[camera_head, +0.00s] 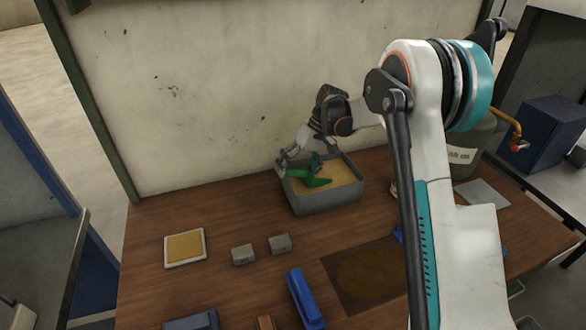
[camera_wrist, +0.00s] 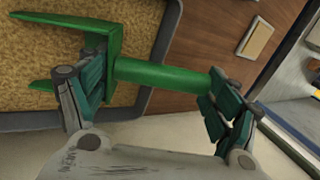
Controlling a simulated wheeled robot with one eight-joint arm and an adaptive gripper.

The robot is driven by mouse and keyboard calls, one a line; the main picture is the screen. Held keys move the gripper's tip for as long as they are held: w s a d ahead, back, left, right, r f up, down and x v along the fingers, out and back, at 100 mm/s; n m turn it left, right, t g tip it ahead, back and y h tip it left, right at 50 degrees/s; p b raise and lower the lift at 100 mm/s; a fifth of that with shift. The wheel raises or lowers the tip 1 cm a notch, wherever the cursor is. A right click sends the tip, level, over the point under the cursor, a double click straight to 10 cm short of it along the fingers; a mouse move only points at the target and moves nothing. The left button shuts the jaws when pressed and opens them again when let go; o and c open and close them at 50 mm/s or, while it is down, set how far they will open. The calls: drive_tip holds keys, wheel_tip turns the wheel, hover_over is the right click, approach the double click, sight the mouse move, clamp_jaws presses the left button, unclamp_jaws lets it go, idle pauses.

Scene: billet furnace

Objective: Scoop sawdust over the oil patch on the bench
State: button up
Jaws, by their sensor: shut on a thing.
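A green scoop (camera_head: 316,182) is at the grey bin (camera_head: 328,200) of tan sawdust (camera_head: 343,174) at the back of the bench. My gripper (camera_head: 296,166) is at the bin's left back edge, shut on the scoop. In the wrist view my gripper (camera_wrist: 158,76) has its fingers at either end of the green handle (camera_wrist: 165,76). The scoop's forked-looking green end (camera_wrist: 100,35) is over the sawdust (camera_wrist: 40,70); whether it touches is unclear. The dark oil patch (camera_head: 372,274) lies on the bench in front of the bin, partly hidden by my arm.
An oil can (camera_head: 470,150) stands at the right. A wall (camera_head: 230,90) closes the back.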

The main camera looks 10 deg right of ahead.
drive_tip(key=shift+w+d+f, duration=0.1)
drive_tip(key=shift+d+f, duration=0.2)
drive_tip(key=shift+f, duration=0.2)
drive_tip(key=shift+d+f, duration=0.1)
drive_tip(key=shift+f, duration=0.1)
drive_tip(key=shift+c, duration=1.1)
drive_tip(key=shift+w+d+f+t+h, duration=0.15)
drive_tip(key=shift+t+h, duration=0.15)
drive_tip(key=shift+h, duration=0.7)
drive_tip(key=shift+s+a+r+t+h+p, duration=0.15)
drive_tip(key=shift+a+r+h+p, duration=0.25)
drive_tip(key=shift+r, duration=0.3)
drive_tip(key=shift+s+a+r+t+h+p, duration=0.1)
drive_tip(key=shift+a+r+h+p, duration=0.25)
drive_tip(key=shift+r+p, duration=0.3)
drive_tip(key=shift+s+a+r+t+h+p, duration=0.15)
drive_tip(key=shift+a+r+h+p, duration=0.2)
drive_tip(key=shift+r, duration=0.45)
drive_tip(key=shift+h, duration=0.4)
drive_tip(key=shift+d+r+p, duration=0.1)
drive_tip(key=shift+r+p, duration=1.2)
drive_tip(key=shift+r, duration=1.3)
